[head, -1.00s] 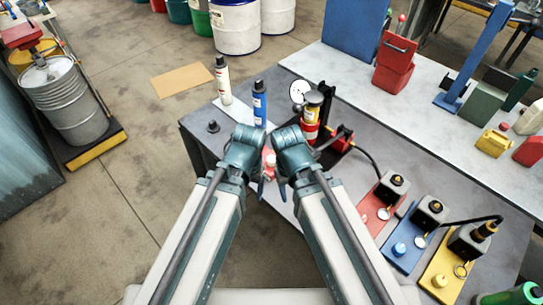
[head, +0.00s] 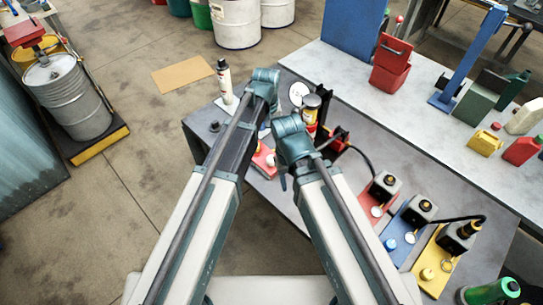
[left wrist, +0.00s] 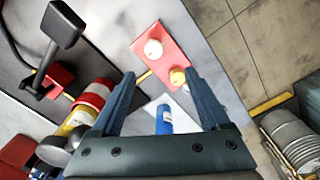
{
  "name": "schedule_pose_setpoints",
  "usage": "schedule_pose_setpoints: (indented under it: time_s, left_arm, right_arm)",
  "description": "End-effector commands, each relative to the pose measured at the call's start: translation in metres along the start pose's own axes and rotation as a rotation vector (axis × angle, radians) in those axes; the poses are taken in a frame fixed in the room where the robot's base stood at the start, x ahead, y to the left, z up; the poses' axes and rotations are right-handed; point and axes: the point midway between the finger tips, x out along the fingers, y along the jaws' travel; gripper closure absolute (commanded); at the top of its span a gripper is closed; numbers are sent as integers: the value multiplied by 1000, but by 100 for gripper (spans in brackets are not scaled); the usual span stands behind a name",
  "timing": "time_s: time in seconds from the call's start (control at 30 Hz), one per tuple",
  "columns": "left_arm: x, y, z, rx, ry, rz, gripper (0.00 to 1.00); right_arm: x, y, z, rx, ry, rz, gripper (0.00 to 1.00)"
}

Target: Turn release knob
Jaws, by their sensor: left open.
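The plate (head: 263,161) shows partly between my arms in the head view.
A blue bottle (left wrist: 163,118) stands between my left fingers' bases in the left wrist view. A white bottle (head: 224,82) stands left of my left wrist. A red-and-yellow cylinder (head: 310,112) stands close to the right. Red, blue and yellow plates with dark blocks lie farther right.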

Motion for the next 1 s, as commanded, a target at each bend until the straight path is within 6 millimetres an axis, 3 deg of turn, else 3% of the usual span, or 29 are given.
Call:
schedule_pose_setpoints:
  time_s: [0.1, 0.47, 1.0]
  left_arm:
    - [0, 15, -5, -12, -5, -3, 21]
    - [10, 14, -3, -13, -5, -3, 21]
    - [79, 14, -3, -13, -4, -2, 21]
  right_arm:
    - [0, 0, 0, 0, 0, 0, 50]
    - [10, -1, -1, -2, 0, 0, 50]
    - [78, -7, -4, -7, 0, 2, 50]
